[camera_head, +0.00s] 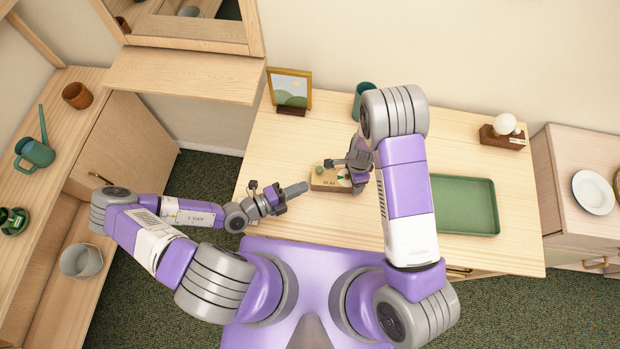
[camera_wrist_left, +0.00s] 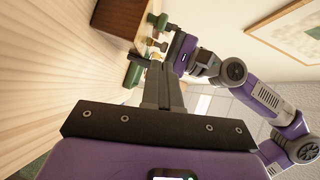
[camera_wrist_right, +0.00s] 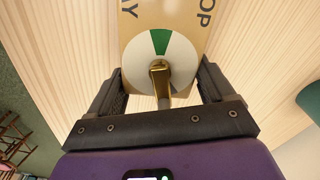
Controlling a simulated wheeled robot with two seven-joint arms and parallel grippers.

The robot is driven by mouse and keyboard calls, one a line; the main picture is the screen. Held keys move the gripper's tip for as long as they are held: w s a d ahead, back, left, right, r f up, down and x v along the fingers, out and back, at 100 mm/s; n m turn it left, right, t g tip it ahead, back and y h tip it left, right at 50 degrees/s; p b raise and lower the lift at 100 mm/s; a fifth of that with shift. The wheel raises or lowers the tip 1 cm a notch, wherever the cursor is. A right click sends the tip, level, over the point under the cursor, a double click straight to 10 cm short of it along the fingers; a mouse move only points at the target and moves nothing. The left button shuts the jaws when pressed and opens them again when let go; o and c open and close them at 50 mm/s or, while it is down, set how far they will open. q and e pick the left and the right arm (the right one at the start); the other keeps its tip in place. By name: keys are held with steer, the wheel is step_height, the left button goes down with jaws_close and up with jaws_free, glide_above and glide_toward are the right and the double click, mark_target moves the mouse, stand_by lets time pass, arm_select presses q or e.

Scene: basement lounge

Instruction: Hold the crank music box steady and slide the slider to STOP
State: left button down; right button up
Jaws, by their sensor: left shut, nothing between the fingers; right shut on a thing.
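My right gripper (camera_wrist_right: 158,82) is shut on the box, one finger at each side. My left gripper (camera_head: 304,187) is shut and empty, its tips just left of the box; its fingers also show in the left wrist view (camera_wrist_left: 160,72).
A green tray (camera_head: 465,233) lies right of my right arm. A framed picture (camera_head: 291,88) and a teal cup (camera_head: 363,91) stand at the back. The table left of the box is clear.

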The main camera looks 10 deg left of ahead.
arm_select(q)
steer(key=v, duration=0.6)
steer(key=shift+s+a, duration=0.25)
arm_select(e)
steer(key=shift+w+d, duration=0.1)
steer(key=shift+w, duration=0.05)
steer(key=o, duration=1.2)
steer(key=shift+r, duration=0.15)
